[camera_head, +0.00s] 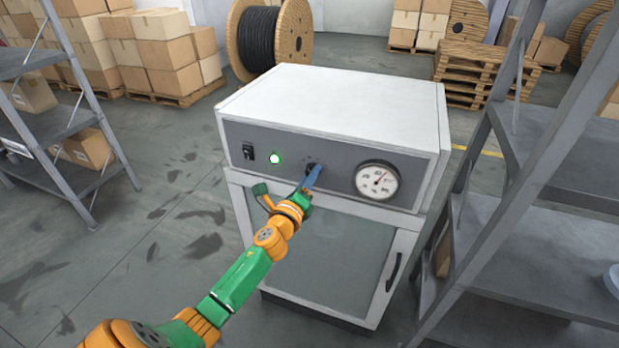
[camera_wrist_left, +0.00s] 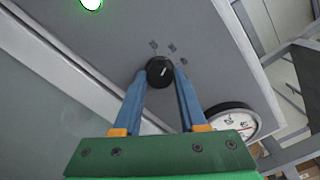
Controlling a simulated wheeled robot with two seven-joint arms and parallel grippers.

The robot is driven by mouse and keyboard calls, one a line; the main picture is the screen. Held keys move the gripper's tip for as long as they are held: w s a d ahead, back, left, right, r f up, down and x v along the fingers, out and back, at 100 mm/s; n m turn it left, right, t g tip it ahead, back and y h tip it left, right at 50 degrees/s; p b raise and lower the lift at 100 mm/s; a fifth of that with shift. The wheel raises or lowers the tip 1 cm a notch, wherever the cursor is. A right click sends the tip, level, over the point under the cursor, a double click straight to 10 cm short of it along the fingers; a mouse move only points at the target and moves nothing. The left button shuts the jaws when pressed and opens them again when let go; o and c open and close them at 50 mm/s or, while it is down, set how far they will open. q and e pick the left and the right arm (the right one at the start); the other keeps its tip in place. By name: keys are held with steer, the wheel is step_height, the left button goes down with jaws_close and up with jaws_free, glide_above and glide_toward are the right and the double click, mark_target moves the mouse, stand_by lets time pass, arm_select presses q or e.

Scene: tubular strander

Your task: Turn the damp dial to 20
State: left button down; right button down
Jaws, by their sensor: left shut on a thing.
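The damp dial is a small black knob (camera_wrist_left: 160,70) with a white pointer line, on the grey front panel of a white cabinet (camera_head: 330,105). My left gripper (camera_head: 312,175) reaches the panel in the head view and largely hides the knob there. In the left wrist view its two blue fingers (camera_wrist_left: 160,82) are shut on the knob, one on each side. Small marks sit around the knob, too small to read. A round white gauge (camera_head: 377,181) with a red needle is right of the knob. My right gripper is not in view.
A lit green button (camera_head: 274,158) and a black switch (camera_head: 248,152) are left of the knob. Below is a cabinet door with a black handle (camera_head: 393,271). Grey shelves stand close at right (camera_head: 540,240) and at left (camera_head: 65,130). The floor left of the cabinet is clear.

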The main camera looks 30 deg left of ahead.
arm_select(q)
steer(key=shift+n, duration=3.7)
steer(key=shift+c, duration=2.3)
jaws_free()
